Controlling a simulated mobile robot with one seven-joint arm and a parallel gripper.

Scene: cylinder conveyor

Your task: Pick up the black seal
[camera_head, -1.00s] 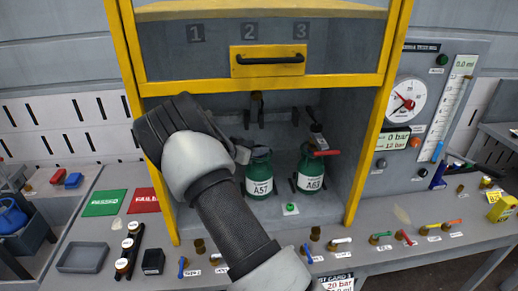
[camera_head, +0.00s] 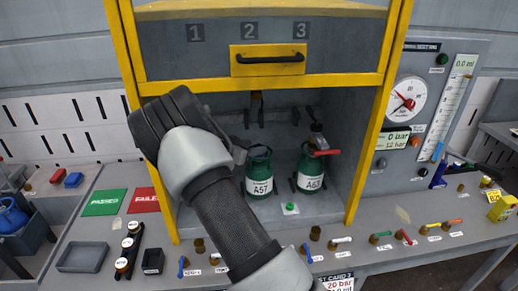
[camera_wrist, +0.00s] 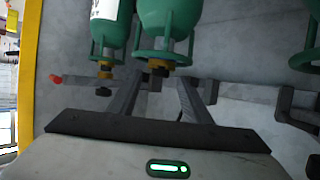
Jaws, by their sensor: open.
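I cannot make out the black seal for certain. Small dark parts sit by the brass valve (camera_wrist: 158,64) of the green cylinder A57 (camera_wrist: 165,18) in the wrist view, too small to name. The same cylinder A57 (camera_head: 259,184) stands upright in the cabinet in the head view, its top partly hidden by my arm. My gripper (camera_wrist: 160,84) is open, with its two dark fingers apart and the brass valve beyond, between their tips. In the head view my gripper (camera_head: 240,153) is beside the top of A57, mostly hidden by my arm.
Green cylinder A63 (camera_head: 310,177) with a red handle (camera_head: 326,153) stands right of A57, close by. The yellow-framed cabinet door (camera_head: 265,62) is raised above. A green button (camera_head: 290,207) sits on the cabinet floor. The bench in front holds several small fittings and a grey tray (camera_head: 82,258).

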